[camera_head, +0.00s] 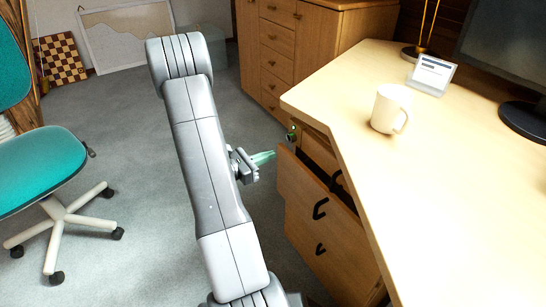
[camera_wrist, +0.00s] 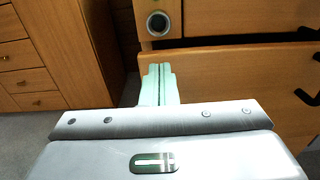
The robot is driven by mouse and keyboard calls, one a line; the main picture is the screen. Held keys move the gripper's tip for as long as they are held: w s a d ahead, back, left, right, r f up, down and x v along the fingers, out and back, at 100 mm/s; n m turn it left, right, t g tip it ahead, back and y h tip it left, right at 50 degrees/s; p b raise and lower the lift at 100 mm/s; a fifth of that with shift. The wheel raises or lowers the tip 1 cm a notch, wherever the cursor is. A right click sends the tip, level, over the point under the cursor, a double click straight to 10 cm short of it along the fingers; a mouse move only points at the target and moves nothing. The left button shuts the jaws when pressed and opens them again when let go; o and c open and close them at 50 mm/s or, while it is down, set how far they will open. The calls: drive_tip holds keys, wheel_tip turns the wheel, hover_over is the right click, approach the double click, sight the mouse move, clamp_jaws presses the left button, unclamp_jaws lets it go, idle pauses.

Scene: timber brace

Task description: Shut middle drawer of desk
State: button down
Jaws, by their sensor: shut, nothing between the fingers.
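The wooden desk (camera_head: 440,180) has a drawer stack under its right-hand top. The middle drawer (camera_head: 300,190) stands partly out, with a dark gap above its front and a black handle (camera_head: 320,208). It also fills the right of the wrist view (camera_wrist: 230,75). The top drawer front (camera_head: 318,150) sits further back, with a round lock beside it. My gripper (camera_head: 272,155) is shut and empty, its pale green fingers (camera_wrist: 158,70) at the upper left part of the middle drawer's front. I cannot tell whether they touch it.
A white mug (camera_head: 390,108), a small display (camera_head: 431,75) and a monitor stand on the desktop. A teal office chair (camera_head: 45,170) is at the left. A wooden cabinet (camera_head: 280,50) stands behind. Grey carpet is clear around my arm.

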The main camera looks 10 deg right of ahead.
sight(282, 150)
drive_tip(key=shift+b+x, duration=0.3)
drive_tip(key=shift+x, duration=0.9)
drive_tip(key=shift+x, duration=1.3)
drive_tip(key=shift+a, duration=0.15)
drive_tip(key=shift+s+a, duration=0.1)
drive_tip(key=shift+a, duration=0.25)
drive_tip(key=p+v, duration=0.3)
drive_tip(key=v, duration=1)
drive_tip(key=shift+d, duration=0.15)
